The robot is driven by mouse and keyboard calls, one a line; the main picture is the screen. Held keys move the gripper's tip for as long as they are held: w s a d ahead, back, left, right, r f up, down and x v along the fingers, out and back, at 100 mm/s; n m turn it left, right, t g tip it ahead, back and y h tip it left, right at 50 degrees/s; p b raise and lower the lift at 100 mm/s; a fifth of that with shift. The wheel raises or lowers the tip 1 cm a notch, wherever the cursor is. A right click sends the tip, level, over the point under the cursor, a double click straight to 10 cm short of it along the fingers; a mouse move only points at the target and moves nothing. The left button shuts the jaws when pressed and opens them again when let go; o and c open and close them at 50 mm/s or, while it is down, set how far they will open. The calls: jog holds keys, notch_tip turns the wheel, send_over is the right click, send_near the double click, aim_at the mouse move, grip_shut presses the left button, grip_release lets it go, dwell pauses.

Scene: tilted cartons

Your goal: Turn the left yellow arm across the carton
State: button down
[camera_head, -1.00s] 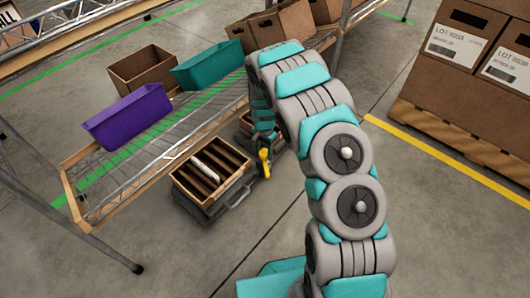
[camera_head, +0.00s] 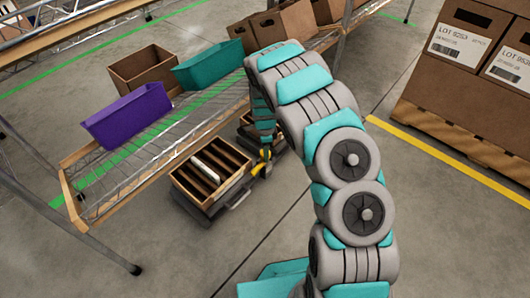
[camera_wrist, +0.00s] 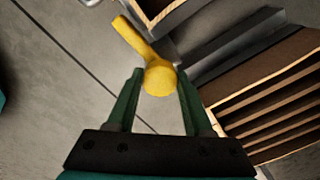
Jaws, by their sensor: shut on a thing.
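The yellow arm (camera_wrist: 132,37) is a short bar with a round knob, in the wrist view at upper middle. My gripper (camera_wrist: 160,82) is shut on its round end, one dark green finger on each side. In the head view the yellow arm (camera_head: 258,169) shows small below my gripper (camera_head: 265,152), at the right edge of the carton (camera_head: 193,197). The carton is open, wood-rimmed and holds dark slats and one pale piece. It also shows in the wrist view (camera_wrist: 214,108), at right. The bar points away from the fingers, to the upper left in the wrist view.
A second carton (camera_head: 246,129) sits behind, partly hidden by my arm. A wire shelf (camera_head: 150,170) with a purple bin (camera_head: 128,115), a teal bin (camera_head: 208,66) and brown boxes stands over the cartons. Labelled boxes (camera_head: 455,42) are at right. Floor in front is clear.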

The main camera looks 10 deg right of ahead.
jog(key=shift+r+m, duration=0.1)
jog(key=shift+m, duration=0.3)
jog(key=shift+c, duration=1.4)
grip_release()
jog(key=shift+r, duration=0.1)
notch_tip(320, 180, up, 7)
jog(key=shift+r+p, duration=0.15)
jog(key=shift+p, duration=0.2)
jog(key=shift+r, duration=0.1)
